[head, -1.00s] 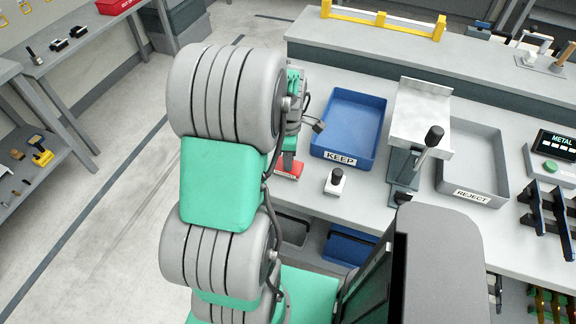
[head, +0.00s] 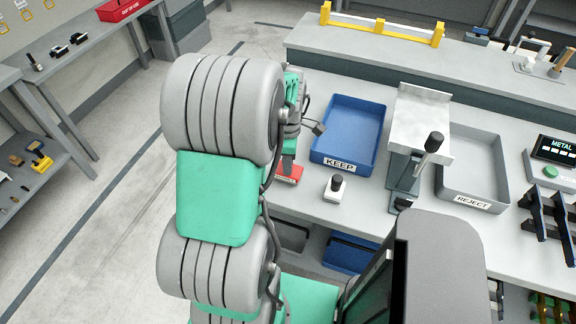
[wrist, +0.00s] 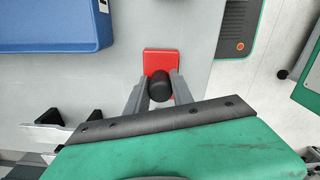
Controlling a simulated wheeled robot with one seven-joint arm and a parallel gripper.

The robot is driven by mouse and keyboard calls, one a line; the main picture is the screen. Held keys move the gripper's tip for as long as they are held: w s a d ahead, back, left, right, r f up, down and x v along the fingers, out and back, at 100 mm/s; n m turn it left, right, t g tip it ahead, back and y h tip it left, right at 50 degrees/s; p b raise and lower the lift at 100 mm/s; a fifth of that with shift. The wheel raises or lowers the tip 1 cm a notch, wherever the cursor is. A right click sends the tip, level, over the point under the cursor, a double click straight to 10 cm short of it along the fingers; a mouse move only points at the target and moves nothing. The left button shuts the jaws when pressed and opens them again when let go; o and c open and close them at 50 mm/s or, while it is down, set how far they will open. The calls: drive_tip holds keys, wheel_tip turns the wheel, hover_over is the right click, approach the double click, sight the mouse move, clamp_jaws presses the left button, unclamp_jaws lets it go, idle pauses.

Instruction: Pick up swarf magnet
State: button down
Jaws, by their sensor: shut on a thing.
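The swarf magnet is a red block with a black knob. It shows in the wrist view (wrist: 161,62) and, partly hidden by my arm, in the head view (head: 288,175), left of the blue KEEP tray's front corner. In the wrist view my gripper (wrist: 159,92) has its two grey fingers on either side of the black knob, shut on it. The red base extends beyond the fingertips. I cannot tell whether the base touches the bench or is slightly above it. In the head view my arm hides most of the gripper.
The blue KEEP tray (head: 372,112) is close on the right. A white block with a black knob (head: 334,188) stands in front of it. A metal chute with a lever (head: 421,115) and the grey REJECT tray (head: 478,140) are farther right. Open floor lies left.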

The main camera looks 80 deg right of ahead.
drive_tip(key=s+a+r+b, duration=0.1)
drive_tip(key=s+a+r, duration=0.1)
drive_tip(key=a+r, duration=0.4)
drive_tip(key=s+a+r+b, duration=0.2)
drive_tip(key=s+a+r, duration=0.1)
drive_tip(key=a+r, duration=0.3)
drive_tip(key=shift+s+a, duration=0.3)
drive_tip(key=shift+a, duration=0.15)
drive_tip(key=c, duration=1.7)
unclamp_jaws()
drive_tip(key=shift+w, duration=0.1)
clamp_jaws()
